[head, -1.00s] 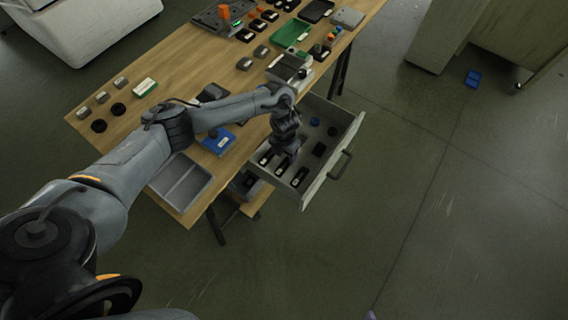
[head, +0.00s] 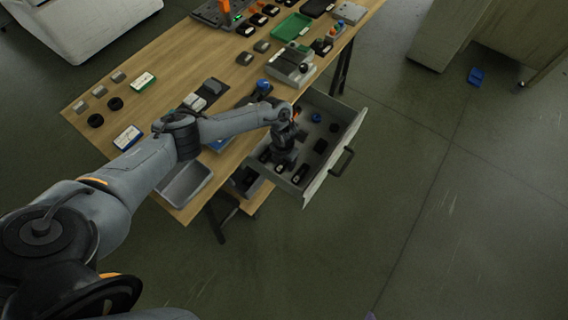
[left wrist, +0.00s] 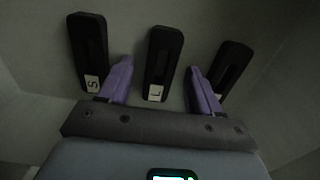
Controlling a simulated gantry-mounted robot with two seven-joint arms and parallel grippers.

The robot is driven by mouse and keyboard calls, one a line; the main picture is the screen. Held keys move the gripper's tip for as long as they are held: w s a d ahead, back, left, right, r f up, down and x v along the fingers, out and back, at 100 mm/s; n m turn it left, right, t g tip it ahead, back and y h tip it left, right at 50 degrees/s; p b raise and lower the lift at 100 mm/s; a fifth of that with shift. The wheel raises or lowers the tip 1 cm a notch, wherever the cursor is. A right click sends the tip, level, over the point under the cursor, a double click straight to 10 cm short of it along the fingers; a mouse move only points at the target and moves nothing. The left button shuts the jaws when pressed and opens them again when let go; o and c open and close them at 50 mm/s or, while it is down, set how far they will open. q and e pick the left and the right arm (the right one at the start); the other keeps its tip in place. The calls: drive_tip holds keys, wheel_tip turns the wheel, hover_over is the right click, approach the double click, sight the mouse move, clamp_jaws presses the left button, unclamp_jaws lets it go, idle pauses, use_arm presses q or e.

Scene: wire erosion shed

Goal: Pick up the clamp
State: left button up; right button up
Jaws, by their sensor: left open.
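Three black oblong pieces, which look like the clamps, lie in the open drawer. In the left wrist view one with an "S" label (left wrist: 88,45) is at left. One with an "L" label (left wrist: 162,60) is in the middle, and a third (left wrist: 234,66) at right has its label mostly hidden. My left gripper (left wrist: 157,72) is open, its purple fingers on either side of the "L" piece, with gaps visible. In the head view my left gripper (head: 282,163) points down into the drawer and hides part of its contents. My right gripper is not in view.
The drawer (head: 340,140) has raised walls and a front handle (head: 343,161). It also holds a blue knob (head: 316,118) and small dark parts. The wooden table (head: 150,105) carries a grey tray (head: 184,186), a green tray (head: 292,27) and a grey fixture (head: 290,68).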

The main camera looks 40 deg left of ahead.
use_arm(q)
clamp_jaws()
drive_tip(key=shift+r, duration=0.2)
